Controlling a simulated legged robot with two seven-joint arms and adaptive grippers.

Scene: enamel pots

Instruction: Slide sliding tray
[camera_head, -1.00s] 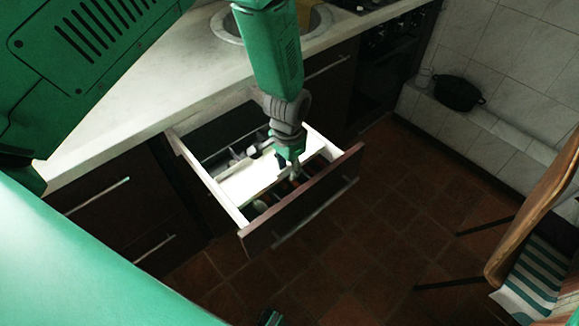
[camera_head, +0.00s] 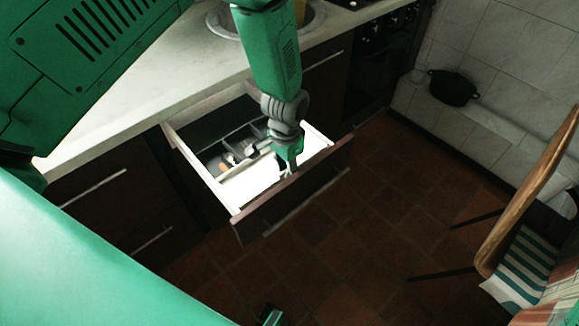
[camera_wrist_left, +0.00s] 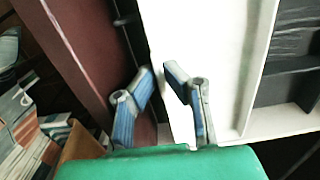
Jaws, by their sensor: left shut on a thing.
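The white sliding tray (camera_head: 243,188) lies across the front part of an open drawer, close to the drawer's dark front panel (camera_head: 295,193). My left gripper (camera_head: 287,171) reaches down into the drawer and is shut on the tray's front edge. In the left wrist view the gripper's two blue-grey fingers (camera_wrist_left: 158,77) are close together at the edge of the white tray (camera_wrist_left: 205,45), beside the dark red-brown drawer front (camera_wrist_left: 85,50). The exact grip is partly hidden in the head view.
Behind the tray, the drawer's dark compartments (camera_head: 238,140) hold some utensils. The pale countertop (camera_head: 150,100) with a sink lies above. A wooden chair (camera_head: 520,210) stands at the right, and the tiled floor (camera_head: 380,205) between is clear.

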